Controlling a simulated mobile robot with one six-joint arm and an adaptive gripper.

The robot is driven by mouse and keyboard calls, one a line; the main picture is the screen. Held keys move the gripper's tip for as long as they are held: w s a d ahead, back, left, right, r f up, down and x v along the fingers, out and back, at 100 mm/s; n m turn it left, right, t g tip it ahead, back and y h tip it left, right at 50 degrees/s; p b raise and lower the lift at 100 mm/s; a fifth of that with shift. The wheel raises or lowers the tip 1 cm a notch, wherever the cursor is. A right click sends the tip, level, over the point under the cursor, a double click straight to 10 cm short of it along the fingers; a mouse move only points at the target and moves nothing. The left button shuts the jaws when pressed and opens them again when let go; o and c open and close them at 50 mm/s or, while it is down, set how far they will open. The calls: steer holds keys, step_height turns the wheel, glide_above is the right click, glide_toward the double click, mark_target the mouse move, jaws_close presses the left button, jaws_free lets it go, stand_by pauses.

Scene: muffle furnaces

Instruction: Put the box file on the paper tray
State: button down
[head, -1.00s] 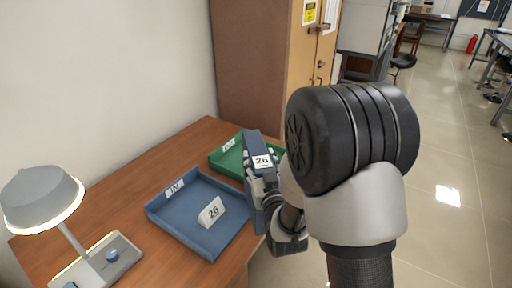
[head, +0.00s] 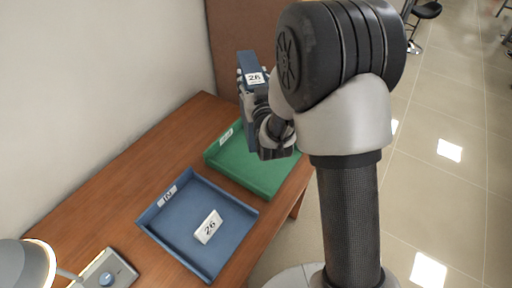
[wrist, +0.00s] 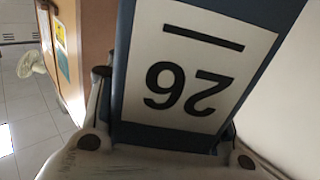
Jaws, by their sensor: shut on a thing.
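The box file (head: 249,62) is dark blue with a white label reading 26. My gripper (head: 258,98) is shut on it and holds it up, roughly upright, over the far part of the desk by the green tray. In the wrist view the box file (wrist: 125,65) fills the middle, its label upside down between the fingers. A blue tray (head: 185,242) marked IN lies on the desk with a white card (head: 208,227) reading 26 in it. A green tray (head: 247,175) lies behind it; its label is too small to read, and my gripper hides part of it.
The wooden desk (head: 110,185) stands against a pale wall. A lamp (head: 20,265) is at its near left end, with its base (head: 108,275) beside the blue tray. A brown cabinet (head: 225,50) rises behind the desk. Tiled floor is open on the right.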

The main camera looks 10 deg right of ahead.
mark_target(249, 70)
steer(key=r, duration=0.1)
steer(key=w+r+p, duration=0.1)
steer(key=r+p, duration=0.1)
steer(key=r, duration=0.1)
steer(key=shift+w+a, duration=0.25)
steer(key=shift+a, duration=0.1)
step_height(249, 70, down, 20)
steer(key=b, duration=0.3)
steer(key=shift+w+b, duration=0.1)
steer(key=shift+b, duration=0.25)
steer(key=shift+f, duration=0.15)
steer(key=c, duration=0.7)
jaws_free()
